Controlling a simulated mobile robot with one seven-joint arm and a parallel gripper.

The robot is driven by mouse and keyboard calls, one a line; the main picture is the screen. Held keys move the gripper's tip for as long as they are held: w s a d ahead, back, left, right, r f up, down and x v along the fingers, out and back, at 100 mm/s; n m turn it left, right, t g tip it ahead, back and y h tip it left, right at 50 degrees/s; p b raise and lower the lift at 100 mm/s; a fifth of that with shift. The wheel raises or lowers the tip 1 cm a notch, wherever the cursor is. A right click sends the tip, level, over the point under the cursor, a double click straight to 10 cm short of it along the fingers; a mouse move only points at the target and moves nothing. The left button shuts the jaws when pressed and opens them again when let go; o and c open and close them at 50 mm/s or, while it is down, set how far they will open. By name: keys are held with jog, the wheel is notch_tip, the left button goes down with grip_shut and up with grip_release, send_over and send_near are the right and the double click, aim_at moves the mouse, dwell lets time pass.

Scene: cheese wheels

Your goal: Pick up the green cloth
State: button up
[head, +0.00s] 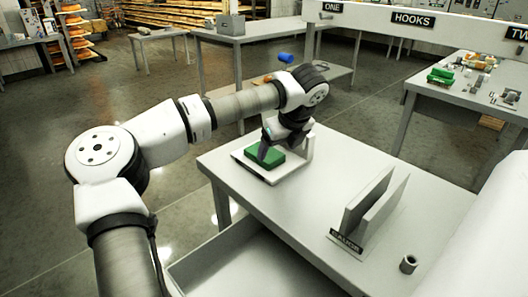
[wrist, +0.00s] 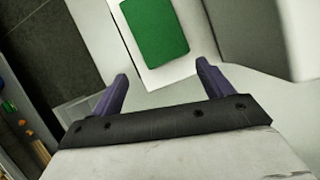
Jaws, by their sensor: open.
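The green cloth (head: 265,153) is a flat, folded-looking green block on a pale tray (head: 243,161) at the far left corner of the white table. In the wrist view the green cloth (wrist: 154,30) lies at the top, ahead of and between my fingers. My gripper (head: 266,152) points down over the cloth in the head view and partly covers it. In the wrist view my gripper (wrist: 162,84) has its two purple fingers wide apart with nothing between the tips. I cannot tell whether a finger touches the cloth.
The white table (head: 300,205) is mostly clear. An upright two-panel holder with a label (head: 345,240) stands near its front, and a small grey cup (head: 408,263) stands right of it. An upright white wall (head: 308,150) rises beside the tray. An open drawer (head: 225,265) juts below.

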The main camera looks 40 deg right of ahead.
aim_at(270, 157)
jog(key=w, duration=0.4)
jog(key=shift+d+p, duration=0.3)
jog(key=shift+p, duration=0.05)
jog(key=x, duration=0.5)
jog(key=shift+w+p, duration=0.3)
jog(key=shift+p, duration=0.05)
jog(key=shift+f+b, duration=0.25)
jog(key=shift+b, duration=0.15)
jog(key=c, duration=0.8)
jog(key=shift+r, duration=0.2)
